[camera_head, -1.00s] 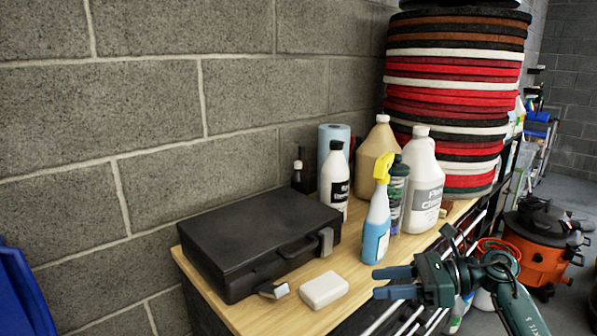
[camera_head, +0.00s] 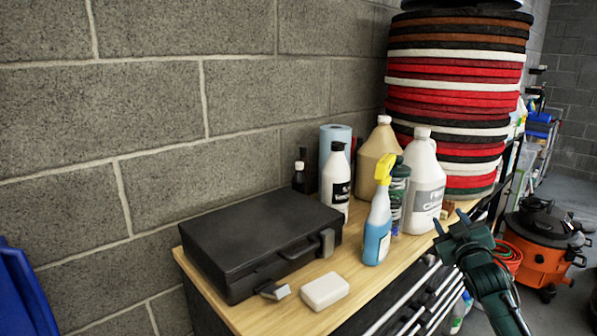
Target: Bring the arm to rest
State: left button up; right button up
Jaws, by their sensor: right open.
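My right gripper (camera_head: 456,226) is at the right of the view, in front of the table's front edge. Its fingers point up and away and look apart, with nothing between them. It is to the right of the spray bottle (camera_head: 377,230) with a yellow head, and apart from it in the picture. My left gripper is not in view.
On the wooden table (camera_head: 240,318) are a black case (camera_head: 255,240), a white block (camera_head: 325,291), several bottles and a blue roll (camera_head: 333,140). A tall stack of pads (camera_head: 455,85) stands behind. An orange vacuum (camera_head: 540,262) is on the floor at right.

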jog(key=s+a+f+g+y, duration=0.1)
jog(key=s+a+f+g, duration=0.1)
jog(key=s+a+f, duration=0.4)
jog(key=s+a+f+g+y, duration=0.1)
jog(key=s+a+f, duration=0.1)
jog(key=s+f, duration=0.5)
jog(key=s+a+f+g+y, duration=0.1)
jog(key=s+a+f+g, duration=0.2)
jog(key=f, duration=0.6)
jog(key=s+a+f, duration=0.2)
jog(key=s+a, duration=0.1)
jog(key=s, duration=0.5)
jog(key=s+a+f+m+g+y, duration=0.1)
jog(key=s+a+f, duration=0.1)
jog(key=s, duration=0.5)
jog(key=s+a+f+g+y, duration=0.1)
jog(key=s+a+f, duration=0.2)
jog(key=s+a, duration=0.2)
jog(key=s, duration=0.3)
jog(key=shift+s+m, duration=0.35)
jog(key=shift+m, duration=0.05)
jog(key=shift+o, duration=0.4)
